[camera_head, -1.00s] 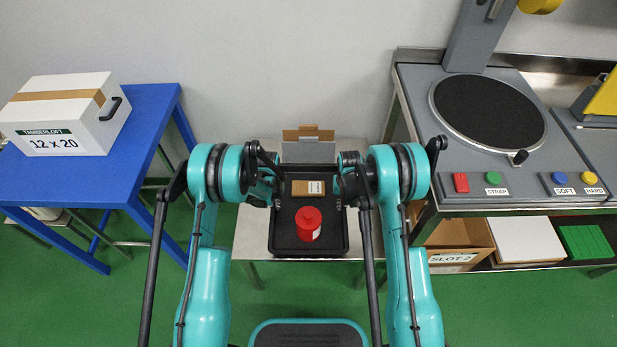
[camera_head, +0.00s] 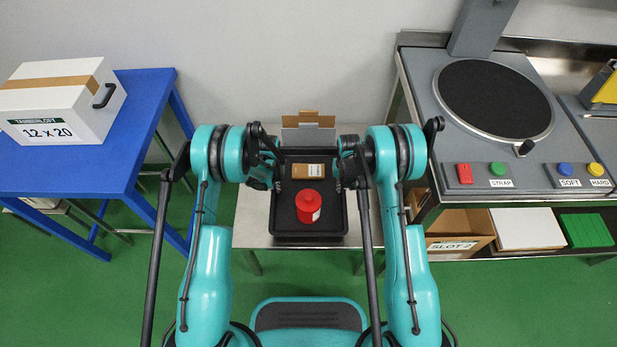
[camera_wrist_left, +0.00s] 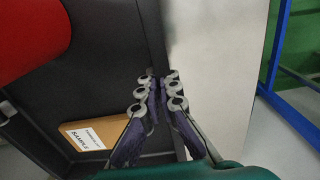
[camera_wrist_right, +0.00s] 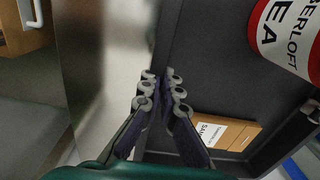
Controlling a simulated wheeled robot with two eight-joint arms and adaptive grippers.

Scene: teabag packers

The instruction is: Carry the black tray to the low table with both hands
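The black tray (camera_head: 308,241) is over the low steel table (camera_head: 254,218); I cannot tell whether it rests on it. A red canister (camera_head: 309,206) stands in the tray, with a small brown box labelled SAMPLE (camera_head: 308,171) behind it. My left gripper (camera_head: 272,180) is at the tray's left wall. In the left wrist view its fingers (camera_wrist_left: 155,85) are closed together at the wall's rim. My right gripper (camera_head: 346,178) is at the right wall. In the right wrist view its fingers (camera_wrist_right: 160,85) are likewise closed at the rim. The exact contact is partly hidden.
A grey and brown box (camera_head: 308,134) stands behind the tray. A blue table (camera_head: 110,165) with a white box (camera_head: 60,102) is on the left. A grey workbench (camera_head: 470,150) with a turntable and buttons is close on the right, with a carton (camera_head: 455,245) on its shelf.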

